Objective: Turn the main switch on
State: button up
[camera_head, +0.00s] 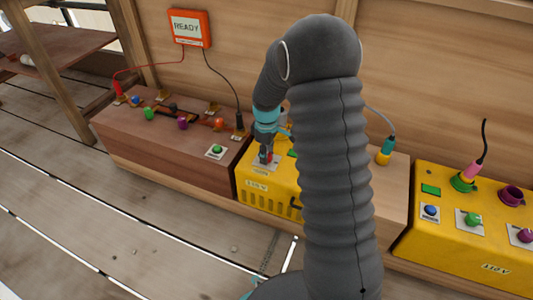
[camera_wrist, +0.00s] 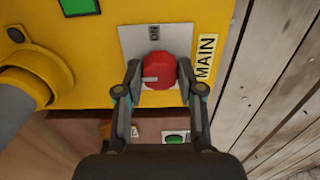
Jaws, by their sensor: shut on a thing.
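The main switch is a red knob (camera_wrist: 158,71) on a grey plate (camera_wrist: 133,38) on a yellow box, beside a label (camera_wrist: 206,58) reading MAIN. My gripper (camera_wrist: 158,88) is shut on the red knob, with one finger on each side of it in the wrist view. A pale mark shows on the knob's face. In the head view my gripper (camera_head: 266,154) points down at the top of the yellow box (camera_head: 262,192). My arm hides the right part of that box.
An orange box (camera_head: 189,28) reading READY hangs on the wall, with cables to a wooden box (camera_head: 165,165) bearing several coloured parts. A second yellow box (camera_head: 465,240) with knobs and a plug stands at right. Open plank floor (camera_head: 120,240) lies in front.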

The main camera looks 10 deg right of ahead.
jog(key=shift+m, duration=0.3)
jog(key=m+p, duration=0.1)
jog(key=m, duration=0.3)
jog(key=m+p, duration=0.1)
jog(key=m, duration=0.8)
jog(key=shift+p, duration=0.35)
jog(key=shift+m, duration=2.1)
jog(key=o, duration=1.1)
jog(key=shift+o, duration=0.2)
